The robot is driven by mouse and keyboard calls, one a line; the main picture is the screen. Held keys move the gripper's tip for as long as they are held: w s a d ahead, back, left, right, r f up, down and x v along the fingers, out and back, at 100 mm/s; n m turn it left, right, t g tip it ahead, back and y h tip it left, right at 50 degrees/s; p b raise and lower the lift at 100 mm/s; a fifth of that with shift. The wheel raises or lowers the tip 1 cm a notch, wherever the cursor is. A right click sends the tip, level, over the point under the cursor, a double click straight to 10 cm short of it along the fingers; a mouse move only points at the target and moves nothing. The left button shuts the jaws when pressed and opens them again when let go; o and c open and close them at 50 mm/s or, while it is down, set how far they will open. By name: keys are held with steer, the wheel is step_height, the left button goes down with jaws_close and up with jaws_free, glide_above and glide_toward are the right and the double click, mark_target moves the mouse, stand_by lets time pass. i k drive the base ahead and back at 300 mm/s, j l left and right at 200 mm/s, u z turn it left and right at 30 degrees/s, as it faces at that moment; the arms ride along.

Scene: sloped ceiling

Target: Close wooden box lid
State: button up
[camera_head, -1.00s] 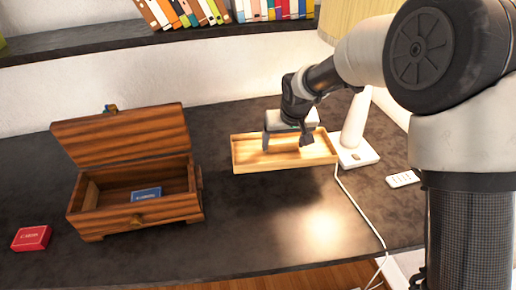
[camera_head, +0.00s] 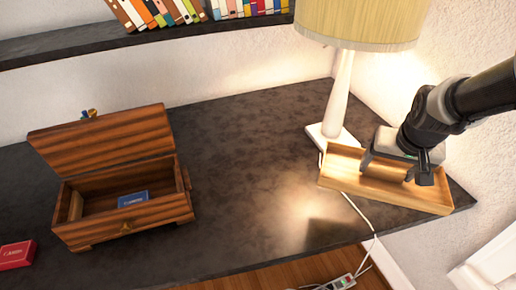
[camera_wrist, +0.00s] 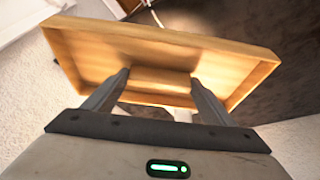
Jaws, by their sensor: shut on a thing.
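The wooden box (camera_head: 125,215) stands on the dark desk at the left in the head view. Its striped lid (camera_head: 103,141) is open, tilted up and back. A blue card pack (camera_head: 133,199) lies inside, and a small knob shows on the front. My gripper (camera_head: 400,176) is far right of the box, at a shallow light-wood tray (camera_head: 340,180). In the wrist view, my gripper's two fingers (camera_wrist: 157,92) straddle part of the tray (camera_wrist: 85,65) and are shut on it. The exact contact is hard to see.
A lamp (camera_head: 340,100) stands behind the tray, with its white cable (camera_head: 358,208) running over the desk's front edge. A red card pack (camera_head: 17,255) lies left of the box. A book shelf (camera_head: 130,40) runs along the back. The desk between box and tray is clear.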

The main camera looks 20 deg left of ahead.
mark_target(87, 214)
steer(key=k+j, duration=0.15)
steer(key=j, duration=0.2)
steer(key=k+j+u, duration=0.15)
steer(key=j, duration=0.2)
steer(key=k+j, duration=0.2)
steer(key=j, duration=0.15)
steer(key=k+j+u, duration=0.1)
steer(key=j, duration=0.25)
